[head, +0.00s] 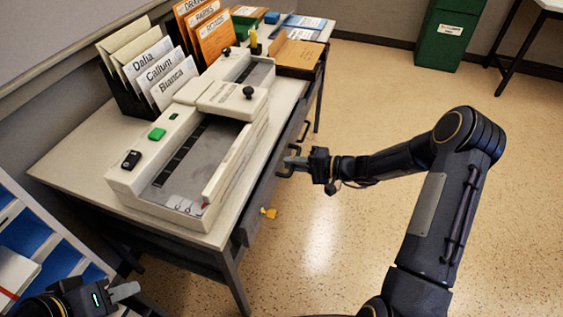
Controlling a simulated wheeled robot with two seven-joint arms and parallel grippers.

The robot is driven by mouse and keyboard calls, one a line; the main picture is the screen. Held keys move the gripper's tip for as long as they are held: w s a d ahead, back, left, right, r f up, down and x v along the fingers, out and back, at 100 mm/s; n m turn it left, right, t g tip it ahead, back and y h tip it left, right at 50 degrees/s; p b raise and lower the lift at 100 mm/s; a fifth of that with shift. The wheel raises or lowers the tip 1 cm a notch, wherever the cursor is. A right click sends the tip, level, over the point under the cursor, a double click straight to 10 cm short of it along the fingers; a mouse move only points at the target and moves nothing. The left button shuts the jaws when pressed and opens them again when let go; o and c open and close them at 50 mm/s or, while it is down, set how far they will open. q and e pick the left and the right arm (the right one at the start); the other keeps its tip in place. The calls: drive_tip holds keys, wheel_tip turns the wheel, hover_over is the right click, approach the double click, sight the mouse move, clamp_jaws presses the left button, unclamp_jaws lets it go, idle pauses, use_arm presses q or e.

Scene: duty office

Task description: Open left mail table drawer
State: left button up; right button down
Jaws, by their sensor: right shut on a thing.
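The mail table (75,165) stands at the left, its drawer side facing right. The left drawer (262,194) is the nearer one in its front, with a dark handle and a yellow key with tag (268,212) hanging low on it. My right gripper (296,161) is at this drawer's handle, shut on it. I cannot tell whether the drawer front stands out from the table. A second handle (305,131) shows farther along. My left gripper (125,291) is low at the bottom left, away from the drawer; its finger gap is not clear.
A long cream mail machine (215,135) covers much of the tabletop. Letter sorters with name cards (160,72) and orange folders (213,40) stand behind it. A blue-and-white shelf (35,235) is at the lower left. A green bin (447,35) is far off.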

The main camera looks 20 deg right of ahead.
drive_tip(key=f+b+v, duration=0.2)
drive_tip(key=f+v, duration=0.1)
drive_tip(key=v, duration=1.2)
drive_tip(key=d+f+b+v, duration=0.1)
drive_tip(key=f+b+v, duration=0.1)
drive_tip(key=v, duration=1.3)
drive_tip(key=shift+s+f+b, duration=0.35)
drive_tip(key=shift+f, duration=0.2)
drive_tip(key=c, duration=1.5)
unclamp_jaws()
drive_tip(key=shift+a, duration=0.1)
drive_tip(key=shift+c, duration=0.2)
drive_tip(key=v, duration=0.7)
drive_tip(key=shift+s+d+p, duration=0.2)
drive_tip(key=shift+d+p, duration=0.15)
drive_tip(key=shift+r, duration=0.1)
